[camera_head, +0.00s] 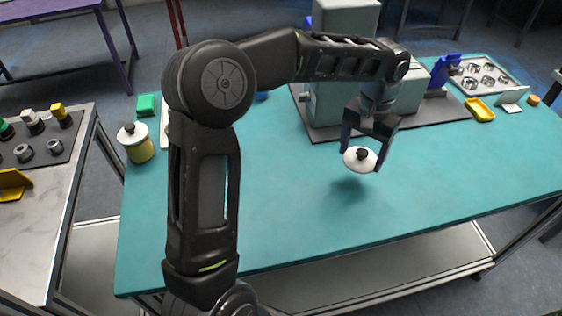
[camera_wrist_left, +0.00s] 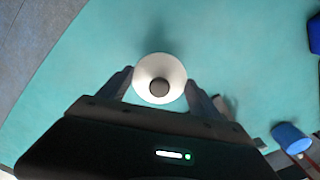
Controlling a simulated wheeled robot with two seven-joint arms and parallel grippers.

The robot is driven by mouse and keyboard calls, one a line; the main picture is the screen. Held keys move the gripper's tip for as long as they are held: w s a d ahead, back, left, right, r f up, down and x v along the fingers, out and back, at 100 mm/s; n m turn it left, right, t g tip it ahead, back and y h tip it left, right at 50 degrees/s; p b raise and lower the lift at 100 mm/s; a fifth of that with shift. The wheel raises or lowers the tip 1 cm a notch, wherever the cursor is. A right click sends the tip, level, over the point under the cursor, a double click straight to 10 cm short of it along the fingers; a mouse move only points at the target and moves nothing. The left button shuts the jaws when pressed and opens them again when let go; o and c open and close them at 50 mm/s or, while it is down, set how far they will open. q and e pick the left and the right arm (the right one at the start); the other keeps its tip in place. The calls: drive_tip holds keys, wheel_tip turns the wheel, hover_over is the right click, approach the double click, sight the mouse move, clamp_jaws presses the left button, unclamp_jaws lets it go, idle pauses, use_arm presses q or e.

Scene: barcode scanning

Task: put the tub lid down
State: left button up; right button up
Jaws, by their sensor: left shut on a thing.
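The tub lid (camera_head: 359,160) is a white disc with a dark knob. My left gripper (camera_head: 361,156) is shut on the lid by its rim and holds it above the teal table, with a shadow below it. In the left wrist view the lid (camera_wrist_left: 146,73) sits between the two fingertips (camera_wrist_left: 159,84). A yellow tub (camera_head: 139,150) with a white top and dark knob stands at the table's left end. My right gripper is not in view.
A grey machine (camera_head: 345,20) on a dark mat stands behind the gripper. A yellow tray (camera_head: 480,109), a blue bin (camera_head: 440,71) and a metal tray of round parts (camera_head: 510,85) are at the back right. The front of the teal table (camera_head: 300,225) is clear.

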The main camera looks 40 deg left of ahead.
use_arm(q)
drive_tip(key=s+a+b, duration=0.3)
drive_tip(key=a+b, duration=0.1)
drive_tip(key=a, duration=0.8)
wheel_tip(320, 180, up, 3)
drive_tip(key=n+b, duration=0.1)
drive_tip(key=b, duration=0.1)
hover_over(281, 164)
drive_tip(key=shift+w+f, duration=0.1)
wheel_tip(281, 164, down, 6)
drive_tip(key=b, duration=0.4)
drive_tip(key=shift+f+p, duration=0.15)
drive_tip(key=shift+p, duration=0.2)
drive_tip(key=shift+f, duration=1.85)
drive_tip(key=shift+f, duration=0.15)
